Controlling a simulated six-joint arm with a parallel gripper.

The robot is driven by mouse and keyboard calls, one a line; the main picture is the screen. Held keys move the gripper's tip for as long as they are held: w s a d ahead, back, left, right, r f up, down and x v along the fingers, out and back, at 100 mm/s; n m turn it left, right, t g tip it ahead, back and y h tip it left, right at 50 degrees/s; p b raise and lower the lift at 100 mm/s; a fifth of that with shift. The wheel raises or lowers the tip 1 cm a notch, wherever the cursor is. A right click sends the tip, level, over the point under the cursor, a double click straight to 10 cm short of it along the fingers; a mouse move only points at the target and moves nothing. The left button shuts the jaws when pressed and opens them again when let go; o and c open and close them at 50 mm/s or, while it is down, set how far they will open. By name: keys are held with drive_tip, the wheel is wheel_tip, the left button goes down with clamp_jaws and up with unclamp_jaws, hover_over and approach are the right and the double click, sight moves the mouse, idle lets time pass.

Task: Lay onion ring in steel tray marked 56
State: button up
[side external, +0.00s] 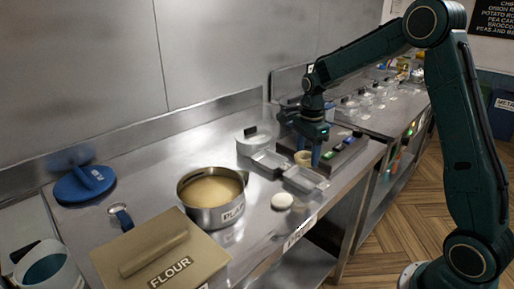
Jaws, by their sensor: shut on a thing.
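My gripper (307,155) points down over the steel counter and is shut on a small tan onion ring (303,158). The ring is partly hidden by the near finger. Two shallow steel trays stand close by: one (271,163) left of the gripper, the other (306,180) below it in the picture. No number can be read on either, so I cannot tell which is marked 56. I cannot tell the ring's exact height above the counter.
A dark unit with lit displays (346,147) stands right of the gripper. Clear counter (255,235) lies in front.

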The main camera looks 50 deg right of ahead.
drive_tip(key=shift+f, duration=0.15)
drive_tip(key=shift+f, duration=2.3)
drive_tip(key=o, duration=0.8)
drive_tip(key=shift+o, duration=0.2)
wheel_tip(320, 180, up, 7)
